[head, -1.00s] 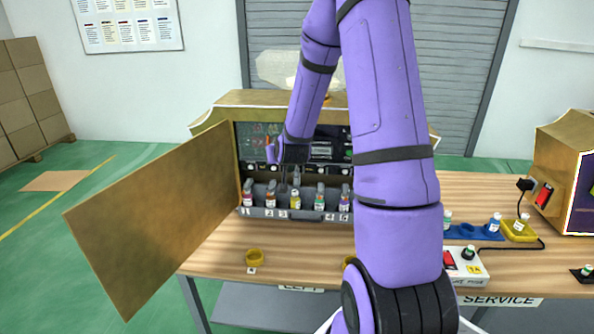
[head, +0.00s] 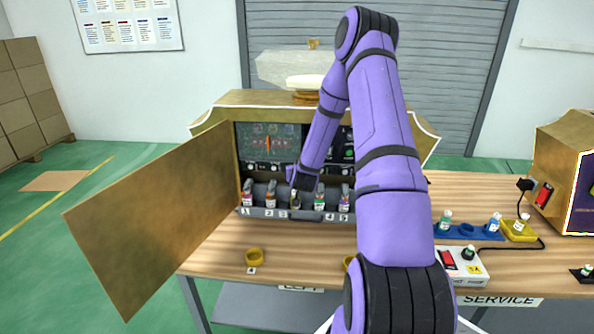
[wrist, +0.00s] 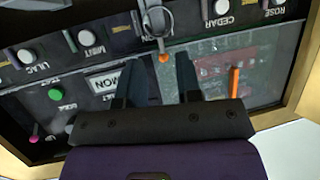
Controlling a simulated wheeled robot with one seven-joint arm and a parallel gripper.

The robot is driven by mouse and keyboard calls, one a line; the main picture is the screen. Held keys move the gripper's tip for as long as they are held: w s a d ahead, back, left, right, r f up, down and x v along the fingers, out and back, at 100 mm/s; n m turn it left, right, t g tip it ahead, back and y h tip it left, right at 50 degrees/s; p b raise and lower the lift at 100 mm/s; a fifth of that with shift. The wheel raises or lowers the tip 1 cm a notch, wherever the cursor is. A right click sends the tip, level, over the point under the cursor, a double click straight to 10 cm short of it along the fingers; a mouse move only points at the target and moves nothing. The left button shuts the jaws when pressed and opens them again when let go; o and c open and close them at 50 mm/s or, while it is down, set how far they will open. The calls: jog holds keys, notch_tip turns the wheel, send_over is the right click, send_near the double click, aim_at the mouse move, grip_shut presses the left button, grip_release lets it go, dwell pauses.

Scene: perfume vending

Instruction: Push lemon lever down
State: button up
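In the wrist view, my gripper (wrist: 161,62) has two dark fingers spread apart, with no object visibly clamped. A metal lever (wrist: 157,22) with a small orange tip hangs between the Mint and Cedar controls; the tip appears between or just beyond my fingertips. I cannot tell whether they touch. A plate reading "MON" (wrist: 107,82) is partly hidden by the left finger. In the head view, my gripper (head: 302,186) is low inside the open machine (head: 268,97), in front of the middle bottle bay, partly hiding it.
Numbered bottle bays (head: 270,213) line the machine's lower front. The open door (head: 160,220) stands out at left. A blue tray (head: 466,231) and a white switch box (head: 458,262) are at right.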

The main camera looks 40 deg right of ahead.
jog(key=x, duration=0.4)
jog(key=shift+w+d, duration=0.1)
jog(key=shift+w, duration=0.05)
grip_shut()
